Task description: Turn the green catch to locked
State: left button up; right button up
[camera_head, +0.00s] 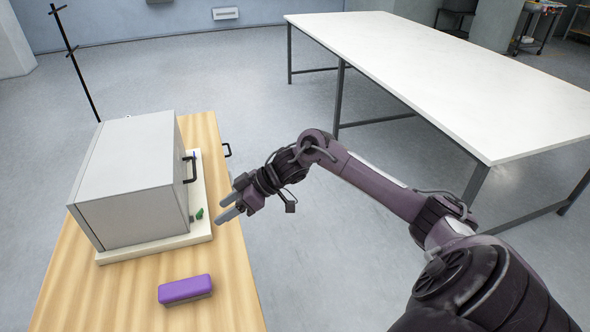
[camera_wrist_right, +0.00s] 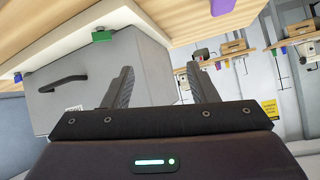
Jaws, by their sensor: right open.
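The green catch (camera_head: 199,214) sits low on the front of a grey box (camera_head: 130,172), near its front right corner. In the right wrist view the green catch (camera_wrist_right: 102,36) shows at the edge of the white base, beside the grey box (camera_wrist_right: 75,85). My right gripper (camera_head: 224,205) is open and empty, just right of the catch and apart from it. Its two fingers (camera_wrist_right: 163,88) show in the right wrist view, with the catch up and left of them. My left gripper is in neither view.
The box has a black handle (camera_head: 190,168) and stands on a white base (camera_head: 152,250) on a wooden table (camera_head: 110,295). A purple block (camera_head: 185,289) lies near the front. A long white table (camera_head: 450,80) stands behind my right arm.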

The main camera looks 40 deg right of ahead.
jog(key=w+d+r+m+t+h, duration=0.15)
jog(key=w+d+t+h, duration=0.3)
jog(key=d, duration=0.55)
jog(key=w+d+r+t+h, duration=0.2)
jog(key=w+d+t+h, duration=0.25)
jog(key=d, duration=0.45)
jog(key=s+d+f+m+g+h, duration=0.1)
jog(key=s+f, duration=0.3)
jog(key=f, duration=0.7)
jog(key=s+d+f+m+g+h, duration=0.1)
jog(key=s+d+f+g+h, duration=0.1)
jog(key=f, duration=1)
jog(key=s+d+g, duration=0.1)
jog(key=s, duration=0.1)
jog(key=shift+s+f+m, duration=0.25)
jog(key=shift+s+m, duration=0.1)
jog(key=shift+c, duration=0.2)
